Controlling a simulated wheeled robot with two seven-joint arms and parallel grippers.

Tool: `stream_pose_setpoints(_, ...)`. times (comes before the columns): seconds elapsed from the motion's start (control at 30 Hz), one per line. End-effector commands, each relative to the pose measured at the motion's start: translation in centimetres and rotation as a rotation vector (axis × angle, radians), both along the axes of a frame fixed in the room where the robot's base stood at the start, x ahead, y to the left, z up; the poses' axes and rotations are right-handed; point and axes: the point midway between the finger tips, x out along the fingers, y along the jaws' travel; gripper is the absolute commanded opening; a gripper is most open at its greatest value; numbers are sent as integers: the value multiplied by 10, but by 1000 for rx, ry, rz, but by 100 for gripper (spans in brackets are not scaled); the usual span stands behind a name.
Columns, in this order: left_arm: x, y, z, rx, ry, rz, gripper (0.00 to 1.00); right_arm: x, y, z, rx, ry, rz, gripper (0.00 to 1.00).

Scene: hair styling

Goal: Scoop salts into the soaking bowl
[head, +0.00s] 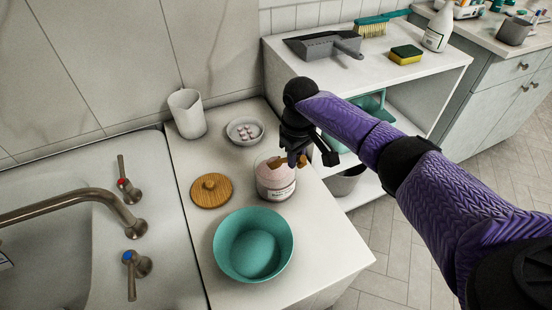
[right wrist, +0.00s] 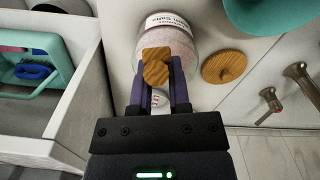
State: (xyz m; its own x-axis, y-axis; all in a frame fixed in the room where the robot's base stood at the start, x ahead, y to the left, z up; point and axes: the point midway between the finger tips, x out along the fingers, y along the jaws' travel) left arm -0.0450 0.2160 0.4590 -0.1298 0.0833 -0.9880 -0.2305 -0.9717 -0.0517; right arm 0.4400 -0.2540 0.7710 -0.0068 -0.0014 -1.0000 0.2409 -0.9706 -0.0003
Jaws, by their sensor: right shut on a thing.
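The teal soaking bowl (head: 230,238) sits on the white counter and looks empty. It shows partly at the top right of the right wrist view (right wrist: 272,18). The open salts jar (head: 275,187), clear with a white label and pale pink salts, stands just behind the bowl; it also shows in the right wrist view (right wrist: 181,41). My right gripper (head: 297,158) is at the jar's mouth, shut on a small wooden scoop (right wrist: 157,66). The scoop is over the jar opening; whether it touches the salts is unclear. My left gripper is not in view.
A round wooden lid (head: 211,190) lies left of the jar. A small dish (head: 244,131) with pink pieces and a white pitcher (head: 187,113) stand behind. A sink with a tap (head: 105,200) is at left, a shelf unit (head: 410,85) at right.

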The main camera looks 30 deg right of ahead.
Motion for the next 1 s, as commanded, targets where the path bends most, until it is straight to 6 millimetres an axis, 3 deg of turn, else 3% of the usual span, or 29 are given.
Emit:
stream_pose_setpoints(0.37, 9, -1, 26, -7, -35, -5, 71, -1, 0, 13, 22, -90, -2, 0)
stream_pose_setpoints(1.0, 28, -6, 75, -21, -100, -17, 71, -1, 0, 32, 97, -399, -3, 0)
